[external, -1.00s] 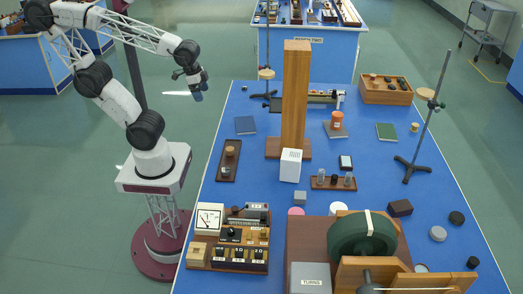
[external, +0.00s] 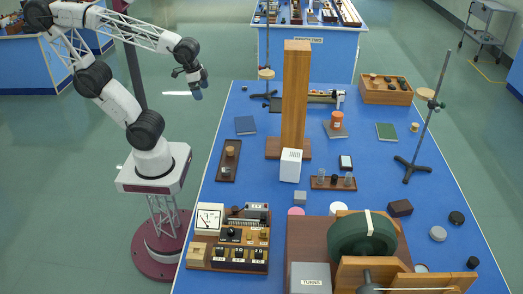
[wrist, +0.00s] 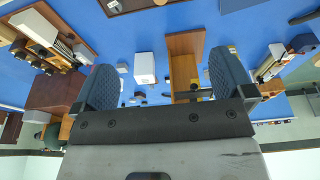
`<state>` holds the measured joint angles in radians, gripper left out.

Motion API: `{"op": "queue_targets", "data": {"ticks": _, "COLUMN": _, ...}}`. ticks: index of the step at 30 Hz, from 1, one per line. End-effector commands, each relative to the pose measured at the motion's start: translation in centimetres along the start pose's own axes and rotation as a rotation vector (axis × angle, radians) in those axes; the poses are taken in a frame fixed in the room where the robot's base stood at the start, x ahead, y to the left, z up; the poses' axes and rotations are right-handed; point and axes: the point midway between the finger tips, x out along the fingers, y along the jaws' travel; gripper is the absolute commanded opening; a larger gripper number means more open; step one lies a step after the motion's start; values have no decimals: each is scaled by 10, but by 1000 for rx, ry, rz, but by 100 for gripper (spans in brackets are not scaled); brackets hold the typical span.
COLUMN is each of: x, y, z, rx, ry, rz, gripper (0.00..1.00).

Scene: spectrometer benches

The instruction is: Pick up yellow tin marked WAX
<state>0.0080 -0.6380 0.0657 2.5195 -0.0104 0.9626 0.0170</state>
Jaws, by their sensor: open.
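No tin with a readable WAX label shows. A small yellowish round object (external: 414,127) stands near the right back of the blue bench (external: 365,195); it may be the tin, but it is too small to tell. My gripper (external: 199,92) is raised in the air beyond the bench's left edge, far from that object. In the wrist view my gripper (wrist: 163,65) has its two dark fingers wide apart with nothing held between them. I cannot pick out the tin in the wrist view.
A tall wooden column (external: 295,100) stands mid-bench, with a white box (external: 290,165) before it. An orange jar (external: 337,119) stands on a book. A retort stand (external: 427,130) rises at right. A large green wheel (external: 362,240) fills the front.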

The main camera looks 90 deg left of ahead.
Motion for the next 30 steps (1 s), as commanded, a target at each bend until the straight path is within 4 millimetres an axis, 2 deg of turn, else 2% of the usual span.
{"op": "queue_targets", "data": {"ticks": 7, "x": -41, "y": 0, "z": -10, "rx": 0, "ry": 4, "rz": 0, "gripper": 100}}
{"op": "queue_targets", "data": {"ticks": 17, "x": -34, "y": 3, "z": -46, "rx": -264, "ry": -12, "rz": 125, "gripper": 100}}
{"op": "queue_targets", "data": {"ticks": 23, "x": -27, "y": -2, "z": -91, "rx": -573, "ry": -29, "rz": 264, "gripper": 100}}
{"op": "queue_targets", "data": {"ticks": 30, "x": -17, "y": -26, "z": -163, "rx": -1046, "ry": -65, "rz": 471, "gripper": 100}}
